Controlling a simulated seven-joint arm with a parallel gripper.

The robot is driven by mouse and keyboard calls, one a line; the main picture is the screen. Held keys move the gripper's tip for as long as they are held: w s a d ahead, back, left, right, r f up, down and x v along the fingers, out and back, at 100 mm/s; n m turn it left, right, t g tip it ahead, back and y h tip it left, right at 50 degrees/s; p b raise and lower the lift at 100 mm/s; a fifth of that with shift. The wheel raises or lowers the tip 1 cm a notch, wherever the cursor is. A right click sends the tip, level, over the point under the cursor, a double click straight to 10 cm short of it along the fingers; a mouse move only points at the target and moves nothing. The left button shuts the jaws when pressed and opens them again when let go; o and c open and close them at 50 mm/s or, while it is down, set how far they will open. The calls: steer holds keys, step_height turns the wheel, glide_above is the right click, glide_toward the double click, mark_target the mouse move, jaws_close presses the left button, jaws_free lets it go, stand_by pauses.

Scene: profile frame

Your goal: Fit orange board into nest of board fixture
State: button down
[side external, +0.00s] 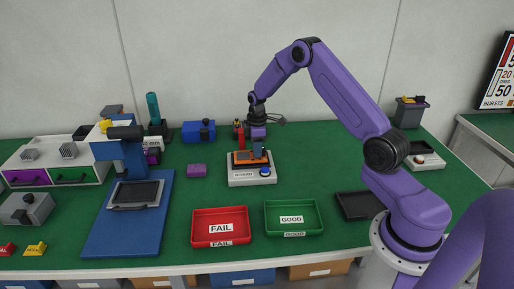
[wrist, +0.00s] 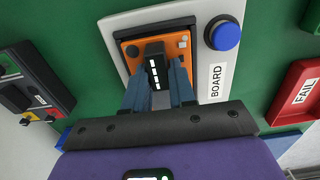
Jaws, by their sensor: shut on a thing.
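The board fixture (side external: 240,180) is a pale block on the green table, with a blue button at its front right. In the wrist view the fixture (wrist: 222,72) carries the label BOARD and a dark frame around its nest. The orange board (wrist: 180,48) lies over the nest inside that frame; in the side view the orange board (side external: 244,161) looks about level. Whether it is fully seated I cannot tell. My gripper (wrist: 157,75) is shut on the board's black upright part (wrist: 155,52). In the side view my gripper (side external: 257,150) points down at the fixture.
A red FAIL tray (side external: 221,211) and a green GOOD tray (side external: 270,231) stand in front of the fixture. A dark tray (side external: 340,194) lies to the right.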

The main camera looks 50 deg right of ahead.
steer(key=shift+f, duration=0.55)
steer(key=c, duration=0.8)
jaws_free()
steer(key=shift+c, duration=0.2)
step_height(320, 180, up, 17)
steer(key=shift+r, duration=0.15)
